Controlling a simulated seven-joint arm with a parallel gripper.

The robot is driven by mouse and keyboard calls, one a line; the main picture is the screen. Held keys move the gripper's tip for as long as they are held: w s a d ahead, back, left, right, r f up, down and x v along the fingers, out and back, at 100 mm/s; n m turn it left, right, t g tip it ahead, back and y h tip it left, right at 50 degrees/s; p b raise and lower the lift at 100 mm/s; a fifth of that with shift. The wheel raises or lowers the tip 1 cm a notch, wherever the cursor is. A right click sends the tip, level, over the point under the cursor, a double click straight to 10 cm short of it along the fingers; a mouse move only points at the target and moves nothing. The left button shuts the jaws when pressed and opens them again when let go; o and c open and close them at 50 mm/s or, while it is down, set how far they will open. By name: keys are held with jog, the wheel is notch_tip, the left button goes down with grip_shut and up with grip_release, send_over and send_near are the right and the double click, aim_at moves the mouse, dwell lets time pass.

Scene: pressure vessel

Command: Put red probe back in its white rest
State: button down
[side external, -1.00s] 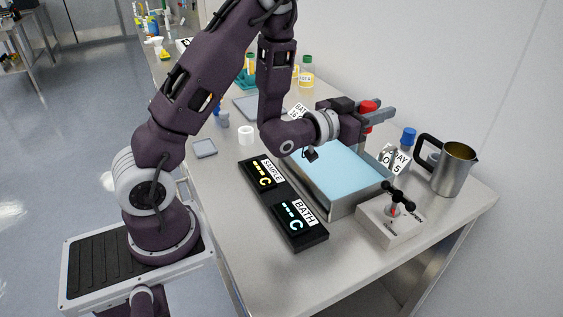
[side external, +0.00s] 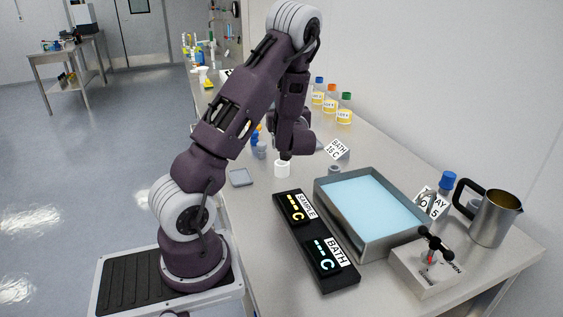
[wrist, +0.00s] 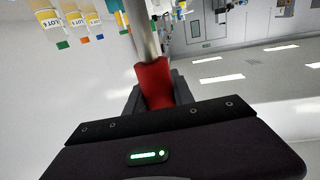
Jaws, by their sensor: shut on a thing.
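The red probe (wrist: 153,84) shows in the wrist view as a red handle between my fingers, with a pale metal shaft running up out of the frame. My gripper (wrist: 156,98) is shut on that handle. In the side view the gripper and probe are mostly hidden behind my arm. A small white cylinder, which looks like the white rest (side external: 282,169), stands on the bench just below and in front of my wrist. I cannot tell whether the probe touches it; its tip is out of view.
A blue-filled metal tray (side external: 372,205), a black display panel (side external: 316,243), a steel jug (side external: 494,218) and a lever box (side external: 425,268) stand on the near right. Lot bottles (side external: 331,103) stand behind. A grey square pad (side external: 241,177) lies left of the white cylinder.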

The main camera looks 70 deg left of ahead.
notch_tip(320, 180, down, 8)
jog(key=shift+f, duration=0.4)
jog(key=shift+f, duration=0.25)
jog(key=c, duration=1.1)
grip_release()
